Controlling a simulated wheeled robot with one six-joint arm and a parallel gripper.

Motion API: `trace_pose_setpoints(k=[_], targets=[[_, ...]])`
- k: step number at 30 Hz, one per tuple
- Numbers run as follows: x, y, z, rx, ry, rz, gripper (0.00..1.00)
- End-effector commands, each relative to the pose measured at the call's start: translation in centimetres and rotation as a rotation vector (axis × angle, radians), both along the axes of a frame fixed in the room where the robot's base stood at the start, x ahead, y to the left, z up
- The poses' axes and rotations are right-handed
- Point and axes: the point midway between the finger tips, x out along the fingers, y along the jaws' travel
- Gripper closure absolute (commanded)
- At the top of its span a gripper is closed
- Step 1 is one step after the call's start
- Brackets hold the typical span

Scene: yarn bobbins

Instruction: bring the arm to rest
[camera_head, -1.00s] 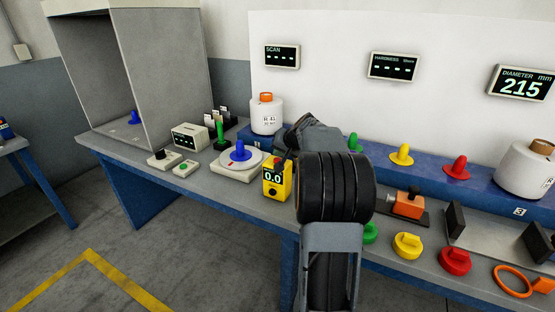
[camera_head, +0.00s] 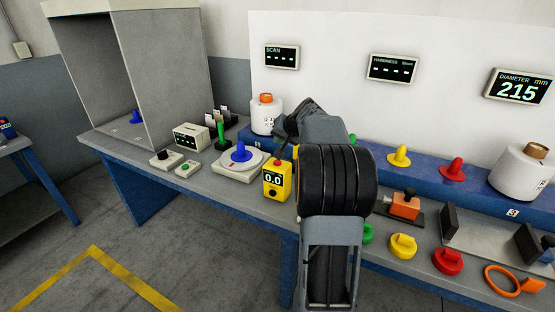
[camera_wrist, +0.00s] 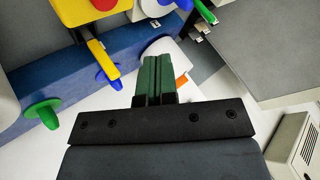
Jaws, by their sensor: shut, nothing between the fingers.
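My arm rises in the middle of the head view, in front of the bench. The fingers are above the blue shelf (camera_wrist: 60,70) and in front of a white bobbin (camera_wrist: 176,60) with an orange core. I cannot tell how far apart they are.
On the bench stand a yellow gauge (camera_head: 277,180) and a blue peg on a white plate (camera_head: 240,154). The floor at front left is clear.

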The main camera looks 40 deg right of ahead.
Motion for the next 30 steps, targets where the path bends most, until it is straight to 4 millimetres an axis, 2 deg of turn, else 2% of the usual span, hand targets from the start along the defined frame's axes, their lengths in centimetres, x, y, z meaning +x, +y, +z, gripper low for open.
trace_pose_setpoints(k=[15,17,20,23,24,27,30], targets=[[0.0,0.0,-0.1,0.017,0.004,-0.014,1.0],[-0.7,0.2,-1.6,0.029,0.054,-0.023,1.0],[-3.1,1.2,-4.8,0.047,0.167,-0.024,1.0],[-6.8,5.4,-6.8,0.024,0.301,0.028,1.0],[-8.3,7.6,-7.3,0.001,0.35,0.063,1.0],[-12.6,13.2,-8.2,-0.074,0.454,0.165,1.0],[-17.0,17.9,-9.0,-0.17,0.524,0.278,1.0]])
